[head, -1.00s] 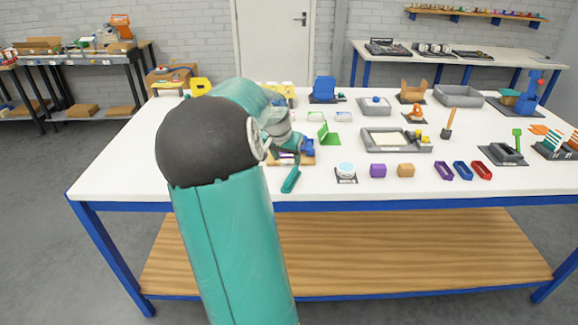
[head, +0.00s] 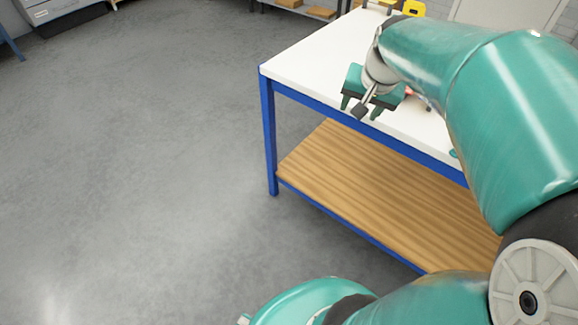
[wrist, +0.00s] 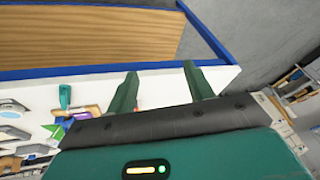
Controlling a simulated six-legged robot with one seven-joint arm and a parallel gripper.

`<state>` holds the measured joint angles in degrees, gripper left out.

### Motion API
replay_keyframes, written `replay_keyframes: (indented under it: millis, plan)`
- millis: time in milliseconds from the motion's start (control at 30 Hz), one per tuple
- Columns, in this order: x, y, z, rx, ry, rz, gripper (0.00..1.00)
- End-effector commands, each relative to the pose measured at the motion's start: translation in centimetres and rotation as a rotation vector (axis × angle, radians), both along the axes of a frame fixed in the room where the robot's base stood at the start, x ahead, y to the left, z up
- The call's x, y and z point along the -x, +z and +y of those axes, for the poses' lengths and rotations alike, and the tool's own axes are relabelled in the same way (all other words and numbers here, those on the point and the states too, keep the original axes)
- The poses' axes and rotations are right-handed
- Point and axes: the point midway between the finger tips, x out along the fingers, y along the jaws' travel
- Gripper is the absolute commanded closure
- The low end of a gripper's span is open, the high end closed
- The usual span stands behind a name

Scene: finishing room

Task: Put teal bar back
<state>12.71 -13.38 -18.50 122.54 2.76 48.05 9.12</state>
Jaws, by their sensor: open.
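The teal bar (wrist: 65,95) lies on the white tabletop near its front edge, at the left of the wrist view. In the head view only a small teal piece that may be the bar (head: 453,153) shows at the table's front edge, beside my arm. My gripper (head: 361,108) is open and empty, over the left part of the table by its front edge. In the wrist view its two fingers (wrist: 160,70) stand apart with nothing between them, to the right of the bar. Where the bar belongs cannot be told from these frames.
The white tabletop (head: 315,52) has a blue frame and a wooden lower shelf (head: 370,185). Several small items, including a bright green piece (wrist: 56,130), crowd the left of the wrist view. A yellow object (head: 413,8) stands far back. The floor (head: 130,150) left is clear.

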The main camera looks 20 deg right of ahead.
Motion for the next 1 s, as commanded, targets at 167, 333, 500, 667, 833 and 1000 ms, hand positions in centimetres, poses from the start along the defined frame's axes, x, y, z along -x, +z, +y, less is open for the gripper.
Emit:
replay_keyframes:
  millis: [167,333,500,667,833,1000]
  plan:
    - [2.6,1.3,10.8,0.055,0.302,-0.036,0.48]
    - [6.6,0.9,18.1,0.141,0.545,-0.056,0.48]
    - [9.2,0.2,21.2,0.206,0.671,-0.061,0.48]
    - [9.6,0.0,21.6,0.218,0.693,-0.06,0.48]
    - [9.6,0.0,21.6,0.216,0.691,-0.06,0.48]
    - [9.6,0.0,21.5,0.215,0.69,-0.061,0.48]
